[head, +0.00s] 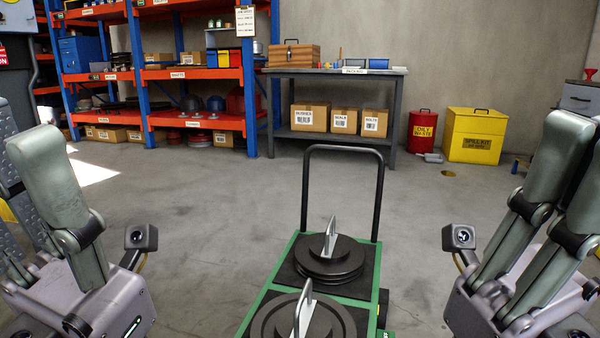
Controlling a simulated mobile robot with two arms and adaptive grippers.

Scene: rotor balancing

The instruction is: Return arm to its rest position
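My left gripper (52,175) is at the lower left, with its grey fingers pointing up. Part of it runs off the left edge. My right gripper (566,160) is at the lower right, fingers also up, partly cut off by the right edge. I see nothing held in either, but the finger gaps are not clear. Both are apart from the green cart (262,300) between them. On the cart, a dark rotor disc with an upright metal plate (331,240) sits on a black pad. A second, similar disc (272,322) is nearer and cut off by the bottom edge.
The cart has a black push handle (343,149). Behind it stand a workbench (395,73) with boxes, an orange and blue shelf rack (215,123), a red oily-waste can (422,132) and a yellow spill-kit bin (475,135). The floor between is mostly clear.

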